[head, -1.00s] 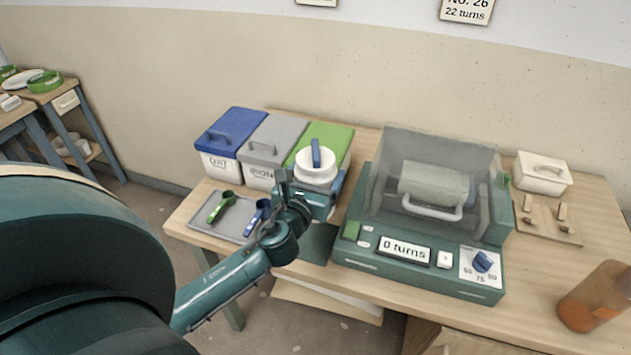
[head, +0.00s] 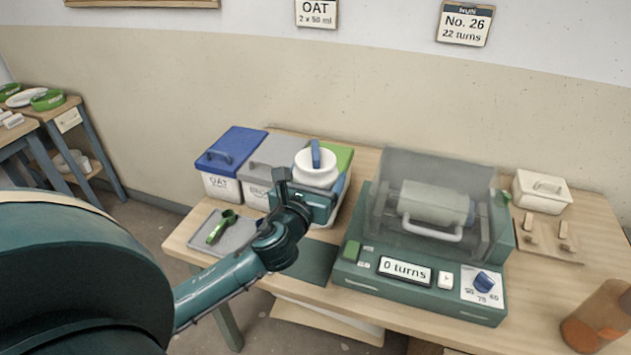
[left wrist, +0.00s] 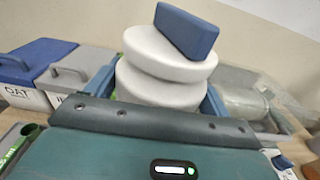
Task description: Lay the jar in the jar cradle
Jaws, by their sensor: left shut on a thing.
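The jar (head: 317,167) is round and white with a blue bar on top. My left gripper (head: 318,188) is shut on it and holds it upright in front of the green-lidded bin. In the left wrist view the jar (left wrist: 160,85) stands between the two blue fingers. The jar's lower part is hidden by the gripper. A green machine (head: 420,288) reading "0 turns" stands to the right. Under its clear hood (head: 405,165) is a pale cylinder (head: 432,200) with a blue end. I cannot tell for sure which part is the jar cradle. My right gripper is not in view.
Blue-lidded (head: 228,150), grey-lidded (head: 272,160) and green-lidded (head: 343,157) bins stand behind the arm. A tray (head: 238,238) with a green scoop (head: 220,228) is left. A white box (head: 541,190), wooden rack (head: 545,238) and amber bottle (head: 597,318) stand right.

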